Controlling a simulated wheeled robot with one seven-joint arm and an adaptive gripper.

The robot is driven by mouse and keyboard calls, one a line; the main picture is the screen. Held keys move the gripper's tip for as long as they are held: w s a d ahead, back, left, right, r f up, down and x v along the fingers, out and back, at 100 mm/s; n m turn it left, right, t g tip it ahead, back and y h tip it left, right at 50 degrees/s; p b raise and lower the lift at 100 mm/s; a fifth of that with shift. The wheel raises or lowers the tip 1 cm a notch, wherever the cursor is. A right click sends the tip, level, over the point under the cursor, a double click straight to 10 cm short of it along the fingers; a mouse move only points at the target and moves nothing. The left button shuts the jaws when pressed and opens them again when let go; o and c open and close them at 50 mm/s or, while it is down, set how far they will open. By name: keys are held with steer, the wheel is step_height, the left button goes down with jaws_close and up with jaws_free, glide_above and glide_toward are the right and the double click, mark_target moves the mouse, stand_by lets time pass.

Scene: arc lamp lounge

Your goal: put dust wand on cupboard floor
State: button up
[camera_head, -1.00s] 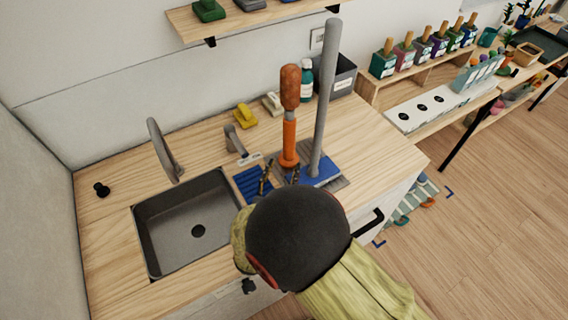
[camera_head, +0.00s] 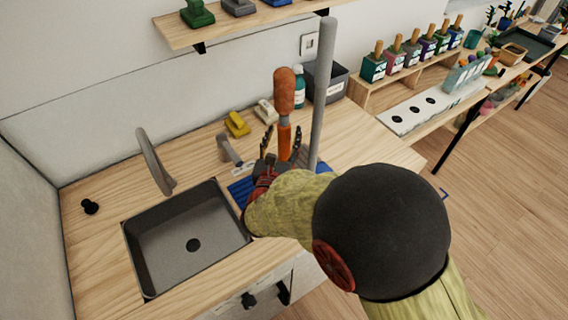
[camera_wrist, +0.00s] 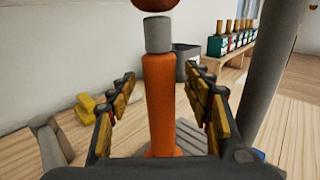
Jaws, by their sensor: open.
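The dust wand (camera_head: 284,92), with an orange handle, a grey collar and a fuzzy orange head, stands upright on the counter. In the wrist view its orange handle (camera_wrist: 160,105) rises between the two fingers. My gripper (camera_head: 282,138) is open around the handle, with a gap visible on each side in the wrist view (camera_wrist: 160,78). The cupboard front (camera_head: 262,288) is below the counter with dark handles, partly hidden by my arm. Its floor is not visible.
A tall grey pole (camera_head: 322,90) stands close to the right of the wand. A sink (camera_head: 185,235) is at the left. A yellow object (camera_head: 237,124), a bottle (camera_head: 298,86) and a dark bin (camera_head: 335,82) are behind. A wall shelf (camera_head: 235,24) hangs above.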

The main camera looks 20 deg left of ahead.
steer(key=shift+w, duration=0.75)
steer(key=shift+r, duration=0.1)
steer(key=shift+c, duration=0.7)
steer(key=c, duration=1.1)
steer(key=shift+a, duration=0.1)
jaws_close()
